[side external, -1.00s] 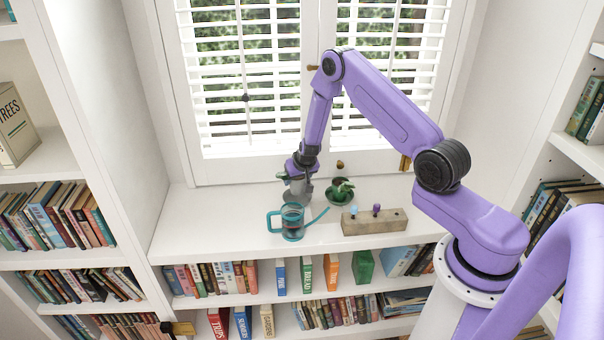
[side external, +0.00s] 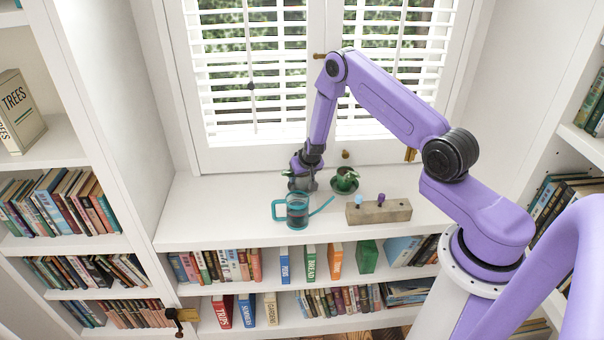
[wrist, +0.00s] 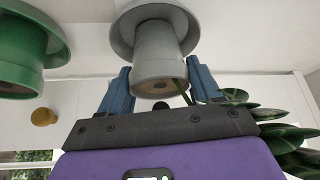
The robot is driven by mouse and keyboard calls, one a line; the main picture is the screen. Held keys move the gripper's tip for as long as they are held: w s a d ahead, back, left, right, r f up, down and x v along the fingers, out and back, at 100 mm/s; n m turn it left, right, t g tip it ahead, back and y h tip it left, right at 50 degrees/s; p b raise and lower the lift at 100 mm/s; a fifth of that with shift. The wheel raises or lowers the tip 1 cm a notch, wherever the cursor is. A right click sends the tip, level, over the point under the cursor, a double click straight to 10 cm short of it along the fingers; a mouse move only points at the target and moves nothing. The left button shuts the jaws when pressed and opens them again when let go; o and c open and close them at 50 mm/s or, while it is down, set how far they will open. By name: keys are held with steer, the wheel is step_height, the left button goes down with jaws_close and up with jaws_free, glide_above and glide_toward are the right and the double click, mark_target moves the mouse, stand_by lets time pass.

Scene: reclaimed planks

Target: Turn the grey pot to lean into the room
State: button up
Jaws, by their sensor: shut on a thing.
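The grey pot (wrist: 162,67) fills the upper middle of the wrist view, between the two blue fingers of my gripper (wrist: 160,84). A wide grey saucer or rim (wrist: 126,38) shows at its far end and brown soil at its near end. Dark green leaves (wrist: 290,135) spread out to the right of the fingers. In the side view my gripper (side external: 303,173) points down at the back of the sill and is shut on the grey pot (side external: 302,186), which is mostly hidden behind my gripper and a watering can. The pot's lean is hard to tell.
A green pot (side external: 345,181) with a plant stands close to the right; it also shows in the wrist view (wrist: 20,55). A teal-handled watering can (side external: 297,211) stands in front. A wooden block (side external: 372,214) with pegs lies front right. The sill's left part (side external: 215,215) is clear.

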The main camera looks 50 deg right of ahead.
steer(key=o, duration=1.5)
steer(key=shift+c, duration=0.2)
